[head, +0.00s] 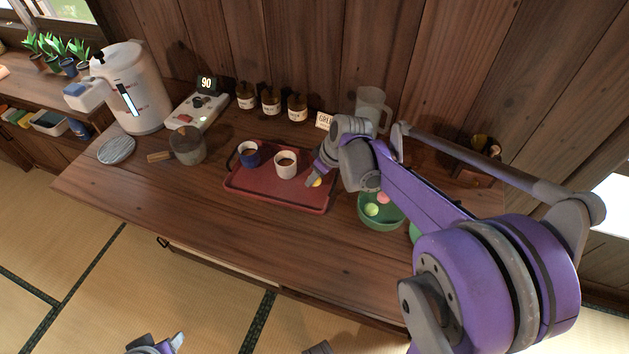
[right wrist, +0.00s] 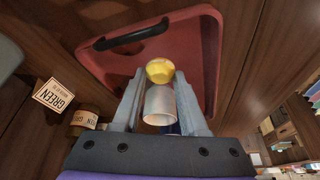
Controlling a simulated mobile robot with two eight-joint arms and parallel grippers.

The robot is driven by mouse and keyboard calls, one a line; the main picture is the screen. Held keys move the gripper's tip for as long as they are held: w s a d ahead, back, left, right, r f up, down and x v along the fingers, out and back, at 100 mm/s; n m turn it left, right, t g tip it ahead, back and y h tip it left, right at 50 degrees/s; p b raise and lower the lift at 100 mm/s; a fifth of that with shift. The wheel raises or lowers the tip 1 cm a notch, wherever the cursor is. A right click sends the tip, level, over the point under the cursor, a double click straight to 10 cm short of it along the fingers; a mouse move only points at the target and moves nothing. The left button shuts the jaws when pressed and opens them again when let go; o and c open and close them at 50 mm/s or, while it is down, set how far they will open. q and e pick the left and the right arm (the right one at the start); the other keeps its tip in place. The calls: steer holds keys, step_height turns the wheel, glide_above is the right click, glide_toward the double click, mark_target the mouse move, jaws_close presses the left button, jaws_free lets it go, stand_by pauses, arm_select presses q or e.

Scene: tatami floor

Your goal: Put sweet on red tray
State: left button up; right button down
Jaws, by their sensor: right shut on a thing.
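The red tray (head: 262,190) lies on the wooden counter, with a dark handle at its left end; it also fills the upper part of the right wrist view (right wrist: 195,50). My right gripper (head: 316,178) is over the tray's right part. It is shut on a yellow sweet (head: 317,183), which shows between the fingertips in the right wrist view (right wrist: 160,70). Whether the sweet touches the tray I cannot tell. A green bowl (head: 381,221) right of the tray holds a pink and a green sweet. Part of my left gripper (head: 160,346) shows at the bottom edge; its jaws are unclear.
A blue cup (head: 249,155) and a white cup (head: 286,166) stand on the tray, left of my right gripper. A saucepan (head: 188,147), a scale (head: 197,110) and a water boiler (head: 132,88) stand further left. Several brown jars (head: 271,103) line the wall. The front left counter is clear.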

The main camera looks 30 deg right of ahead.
mark_target(318, 180)
steer(key=shift+f, duration=1.4)
steer(key=shift+c, duration=2.2)
jaws_free()
steer(key=shift+f, duration=0.1)
